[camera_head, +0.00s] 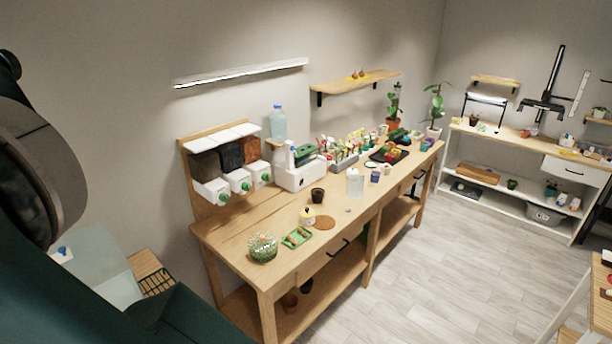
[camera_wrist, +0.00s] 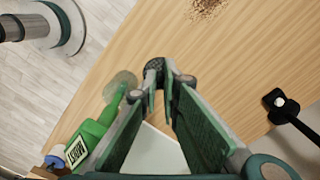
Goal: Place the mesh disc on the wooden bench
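In the wrist view, a small dark round mesh disc (camera_wrist: 153,65) shows at the tips of my gripper (camera_wrist: 160,84). The green fingers are nearly together, and the disc appears pinched between them; part of it is hidden by the fingertips. A light wooden surface (camera_wrist: 225,75) lies beyond the disc; its height above the wood is hard to tell. The head view shows a long wooden bench (camera_head: 240,225) in the middle. I cannot tell whether it is the surface in the wrist view.
In the wrist view, a green bottle (camera_wrist: 88,138) is at lower left, brown grains (camera_wrist: 207,8) lie at the top, and a black knobbed thing (camera_wrist: 280,102) is at right.

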